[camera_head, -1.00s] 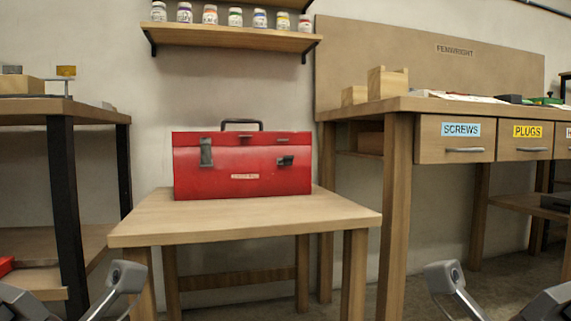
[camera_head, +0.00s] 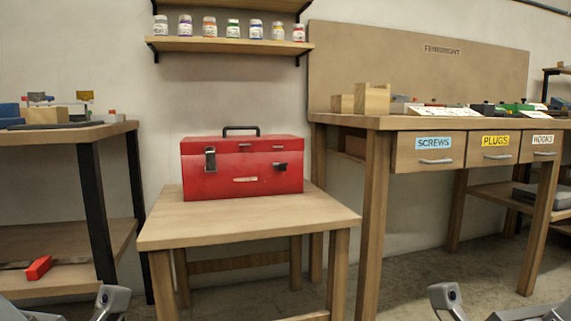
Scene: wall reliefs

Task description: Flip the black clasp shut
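A red toolbox (camera_head: 240,186) with a closed lid and a dark top handle (camera_head: 241,129) stands on a small wooden table (camera_head: 230,222). The black clasp (camera_head: 281,167) is on the right of its front and looks like a small dark piece standing out sideways; its exact position is too small to tell. Only grey parts of my two arms show at the bottom left and bottom right corners. Neither gripper is in view.
A workbench (camera_head: 400,122) with labelled drawers stands to the right, and a shelf unit (camera_head: 70,135) with dark legs to the left. A wall shelf (camera_head: 230,45) with several jars hangs above the toolbox. The floor between the table and my base looks clear.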

